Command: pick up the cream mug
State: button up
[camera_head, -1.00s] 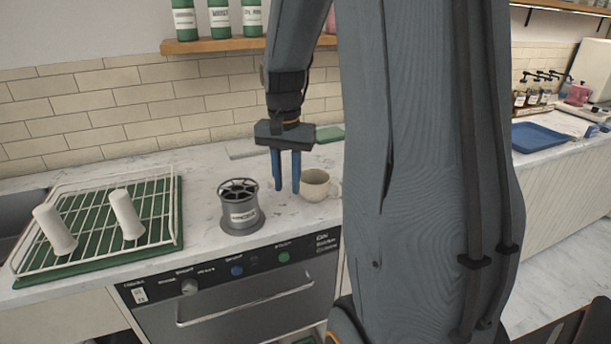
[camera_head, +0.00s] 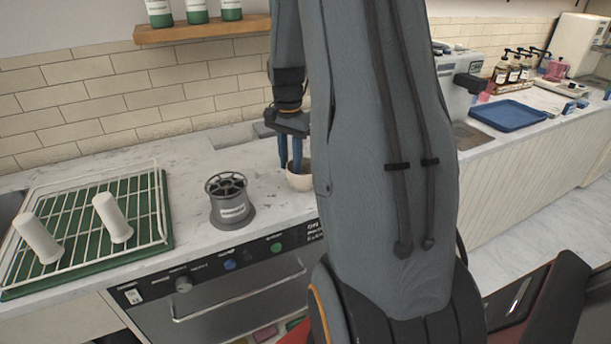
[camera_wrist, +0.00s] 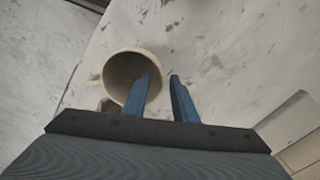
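The cream mug (camera_head: 300,182) stands upright on the marble counter, partly hidden behind my arm in the head view. In the wrist view the mug (camera_wrist: 112,62) shows its round opening. My gripper (camera_head: 290,168) points down at the mug. In the wrist view the two blue fingers of my gripper (camera_wrist: 160,82) are apart. The left finger overlaps the mug's opening and the right one is outside the rim, so the near right part of the rim lies between them. I cannot tell whether either finger touches it.
A grey spoked cylinder (camera_head: 231,205) stands left of the mug. Farther left is a wire rack (camera_head: 150,240) on a green tray with two white cylinders. A wall shelf (camera_head: 200,31) with bottles is above. A blue tray (camera_head: 508,115) lies on the right counter.

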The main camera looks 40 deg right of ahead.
jog(key=shift+f, duration=0.1)
grip_shut()
notch_tip(320, 180, up, 10)
jog(key=b, duration=0.2)
dwell(0.5)
